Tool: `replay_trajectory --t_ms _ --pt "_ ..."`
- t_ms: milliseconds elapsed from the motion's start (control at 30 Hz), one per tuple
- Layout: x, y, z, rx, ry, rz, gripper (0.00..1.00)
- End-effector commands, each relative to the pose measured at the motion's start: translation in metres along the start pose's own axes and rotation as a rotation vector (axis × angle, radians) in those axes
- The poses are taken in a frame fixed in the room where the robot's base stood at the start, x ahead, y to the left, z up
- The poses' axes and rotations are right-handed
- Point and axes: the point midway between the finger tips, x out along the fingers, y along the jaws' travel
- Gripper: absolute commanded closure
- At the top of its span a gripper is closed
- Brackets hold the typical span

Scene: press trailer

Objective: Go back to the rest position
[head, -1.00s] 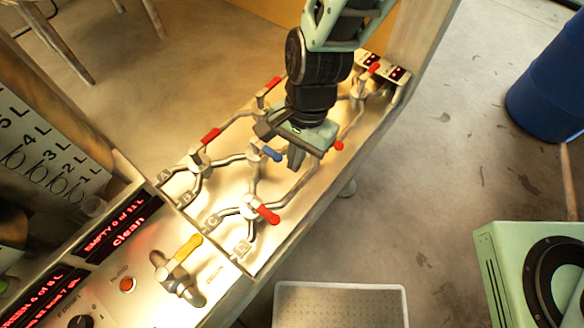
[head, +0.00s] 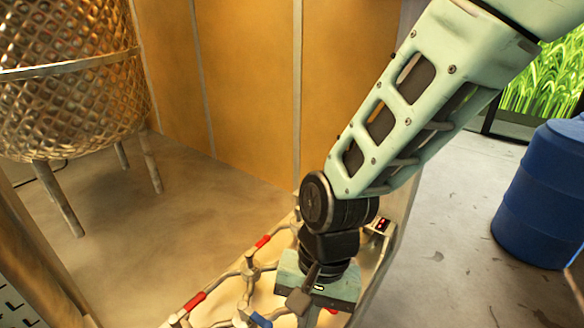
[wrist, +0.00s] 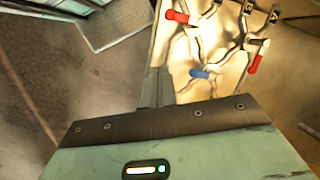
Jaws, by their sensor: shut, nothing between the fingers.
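My gripper (head: 312,296) hangs from my green arm at the bottom centre of the head view. It is shut and empty, above the valve panel (head: 225,298). The panel carries bent pipes with red handles, one red handle (head: 263,241) farther back and another red handle (head: 195,301) nearer. A blue handle (head: 262,320) shows at the lower edge, just left of my gripper. In the wrist view my gripper's green housing fills the bottom. Beyond it lie the blue handle (wrist: 200,73) and two red handles, one of them (wrist: 254,64) at the right. The fingertips are not clear there.
A blue barrel (head: 545,195) stands on the floor at the right. A large woven metal basket on legs (head: 70,90) stands at the left. An orange wall (head: 245,90) closes the back. Open floor lies between panel and barrel.

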Motion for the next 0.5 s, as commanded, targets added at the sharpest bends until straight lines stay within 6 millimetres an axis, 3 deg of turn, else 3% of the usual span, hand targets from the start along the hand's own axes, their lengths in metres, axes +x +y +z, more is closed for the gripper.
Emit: replay_trajectory --t_ms 33,200,400,500 --pt "-0.018 0.011 0.006 -0.094 0.018 -0.011 1.00" --pt "-0.060 0.054 0.029 -0.447 0.079 0.019 1.00" --pt "-0.083 0.099 0.046 -0.748 0.146 0.103 1.00" --pt "-0.087 0.112 0.050 -0.829 0.162 0.136 1.00"
